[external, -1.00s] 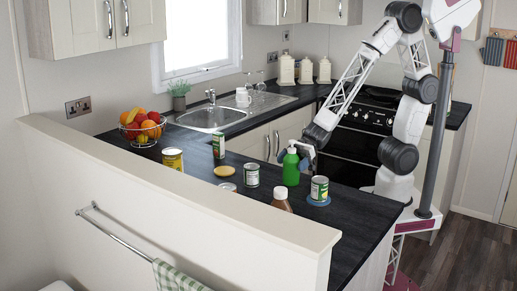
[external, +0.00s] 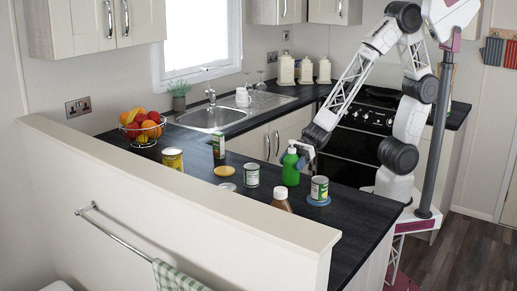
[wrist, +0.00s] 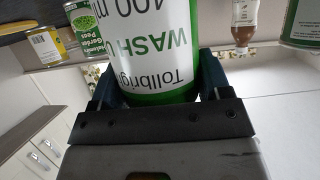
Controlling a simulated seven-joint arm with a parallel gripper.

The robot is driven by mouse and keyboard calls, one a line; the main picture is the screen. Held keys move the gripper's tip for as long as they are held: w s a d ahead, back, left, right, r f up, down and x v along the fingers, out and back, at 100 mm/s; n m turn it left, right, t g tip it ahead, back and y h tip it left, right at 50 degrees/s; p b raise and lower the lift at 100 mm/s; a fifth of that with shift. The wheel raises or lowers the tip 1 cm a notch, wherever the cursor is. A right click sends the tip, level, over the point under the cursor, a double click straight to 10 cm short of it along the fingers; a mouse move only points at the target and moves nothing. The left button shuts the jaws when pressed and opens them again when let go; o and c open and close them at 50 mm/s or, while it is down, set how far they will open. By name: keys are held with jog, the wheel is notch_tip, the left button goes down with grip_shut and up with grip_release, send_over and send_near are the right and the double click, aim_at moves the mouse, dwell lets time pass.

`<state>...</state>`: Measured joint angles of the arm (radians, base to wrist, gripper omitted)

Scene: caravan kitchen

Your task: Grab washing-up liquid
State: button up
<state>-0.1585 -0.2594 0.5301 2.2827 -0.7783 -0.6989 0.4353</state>
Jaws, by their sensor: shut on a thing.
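The washing-up liquid (external: 291,172) is a green bottle with a pump top, upright on the dark worktop (external: 236,201) in the external view. In the wrist view the bottle (wrist: 155,50) fills the upper middle, its white label reading "WASH U" and "400 ml". My gripper (external: 304,153) is at the bottle's far right side, partly hidden behind it. In the wrist view the fingers of my gripper (wrist: 160,92) press on both sides of the bottle, shut on it.
A can on a blue coaster (external: 319,189) stands close right of the bottle. A brown bottle (external: 282,197) is in front and another can (external: 252,174) to the left.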

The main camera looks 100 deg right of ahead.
aim_at(293, 153)
jog(key=shift+r, duration=0.1)
jog(key=shift+r, duration=0.7)
notch_tip(293, 153, up, 2)
jog(key=shift+r, duration=0.1)
jog(key=s+d, duration=0.1)
jog(key=s, duration=0.4)
jog(key=s+d, duration=0.2)
jog(key=s, duration=0.3)
jog(key=s+d+r, duration=0.1)
jog(key=s, duration=0.4)
jog(key=shift+s+d+r, duration=0.1)
jog(key=shift+s+d, duration=0.1)
jog(key=shift+d, duration=0.1)
jog(key=shift+w, duration=0.1)
